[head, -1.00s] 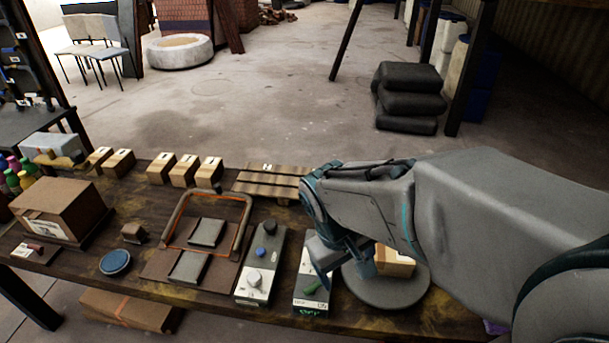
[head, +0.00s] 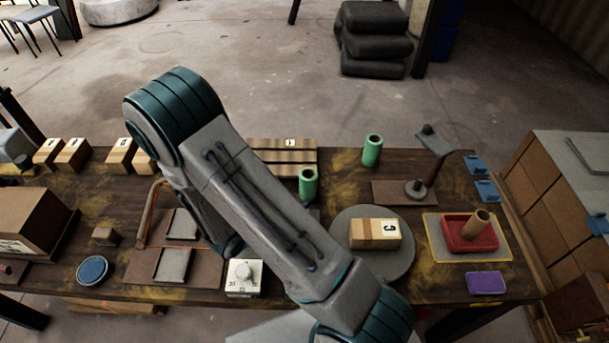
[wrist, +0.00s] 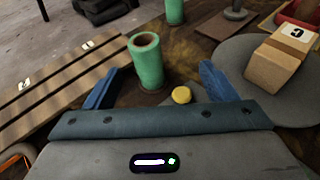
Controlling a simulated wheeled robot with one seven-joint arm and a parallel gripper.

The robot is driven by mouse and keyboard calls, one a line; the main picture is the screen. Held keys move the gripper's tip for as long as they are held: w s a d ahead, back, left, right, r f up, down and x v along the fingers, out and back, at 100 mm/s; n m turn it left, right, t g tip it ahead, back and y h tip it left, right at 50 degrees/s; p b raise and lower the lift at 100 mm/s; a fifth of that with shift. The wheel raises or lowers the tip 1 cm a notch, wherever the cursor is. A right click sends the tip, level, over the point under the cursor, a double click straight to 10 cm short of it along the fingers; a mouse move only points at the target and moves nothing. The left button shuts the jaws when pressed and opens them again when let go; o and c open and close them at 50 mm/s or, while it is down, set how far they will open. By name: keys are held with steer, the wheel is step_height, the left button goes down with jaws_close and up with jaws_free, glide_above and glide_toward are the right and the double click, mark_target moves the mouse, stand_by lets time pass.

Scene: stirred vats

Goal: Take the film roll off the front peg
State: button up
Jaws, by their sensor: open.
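A green film roll (head: 308,186), a hollow upright cylinder, stands near the middle of the table, just right of my arm. In the wrist view the near green roll (wrist: 146,62) stands upright ahead of and between my spread fingers, with space on both sides. A second green roll (head: 372,150) stands farther back and right; its lower part shows at the top of the wrist view (wrist: 175,12). My gripper (wrist: 159,66) is open and empty. In the head view my arm hides it. The pegs are not clearly visible.
A grey round turntable (head: 398,270) bears a wooden block (head: 375,233). A slatted wooden rack (head: 290,143) lies left of the near roll. A small yellow knob (wrist: 181,95) sits right of the roll's base. A red tray (head: 470,235) with a brown tube is at the right.

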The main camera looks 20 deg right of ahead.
steer(key=f+n, duration=0.1)
steer(key=t+p, duration=0.1)
steer(key=p, duration=0.1)
glide_toward(312, 171)
steer(key=shift+w+d+f, duration=0.25)
steer(key=shift+d+f, duration=0.2)
steer(key=shift+d, duration=0.15)
steer(key=shift+w+d+f, duration=0.25)
steer(key=shift+d+f, duration=0.15)
steer(key=shift+d, duration=0.15)
steer(key=shift+w+r+p+x, duration=0.2)
steer(key=shift+p+x, duration=0.35)
steer(key=shift+x, duration=0.75)
steer(key=shift+w+r+p+x, duration=0.15)
steer(key=shift+p+x, duration=0.35)
steer(key=shift+x, duration=0.85)
steer(key=shift+a, duration=0.1)
steer(key=c, duration=1.5)
steer(key=shift+r, duration=0.15)
